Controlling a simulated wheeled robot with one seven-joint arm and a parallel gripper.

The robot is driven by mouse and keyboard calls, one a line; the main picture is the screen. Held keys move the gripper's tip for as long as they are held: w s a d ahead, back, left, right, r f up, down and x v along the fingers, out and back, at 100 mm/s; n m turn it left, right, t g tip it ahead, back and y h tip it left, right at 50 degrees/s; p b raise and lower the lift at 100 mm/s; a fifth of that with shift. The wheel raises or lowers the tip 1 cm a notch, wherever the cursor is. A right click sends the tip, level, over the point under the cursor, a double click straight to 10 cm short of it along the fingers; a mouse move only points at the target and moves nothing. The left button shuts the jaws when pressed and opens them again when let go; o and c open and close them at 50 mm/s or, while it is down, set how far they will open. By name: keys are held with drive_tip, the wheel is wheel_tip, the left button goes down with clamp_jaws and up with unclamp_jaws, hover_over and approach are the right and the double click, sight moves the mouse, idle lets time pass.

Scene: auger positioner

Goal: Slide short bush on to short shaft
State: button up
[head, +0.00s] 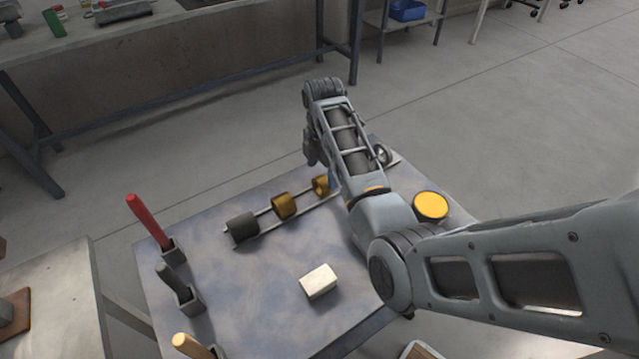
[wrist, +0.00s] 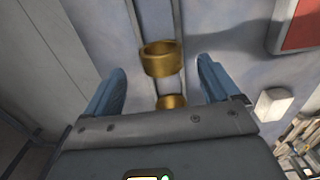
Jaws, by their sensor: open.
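In the head view, two parallel rails on the table carry a dark grey cylinder (head: 242,227), a brass bush (head: 284,205) and a smaller-looking brass bush (head: 321,186) close to my arm. I cannot tell which of these is the short bush, and no short shaft stands out clearly. In the wrist view, my gripper (wrist: 160,66) is open, its blue fingers apart on either side of a brass ring (wrist: 162,48). A second brass piece (wrist: 171,102) shows between the fingers, nearer the palm. No grip on either shows. In the head view my arm mostly hides the gripper.
A white block (head: 319,282) lies on the table (head: 262,277). Red (head: 148,220), grey (head: 174,281) and wooden-handled (head: 193,346) tools stand in holders along the left edge. A round yellow-topped object (head: 430,205) is right of my arm. The table's front middle is otherwise clear.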

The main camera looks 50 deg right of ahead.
sight(322, 179)
drive_tip(key=f, duration=0.4)
drive_tip(key=shift+a+f, duration=0.2)
drive_tip(key=shift+f, duration=0.2)
drive_tip(key=shift+c, duration=0.4)
drive_tip(key=shift+s, duration=0.1)
drive_tip(key=c, duration=1.3)
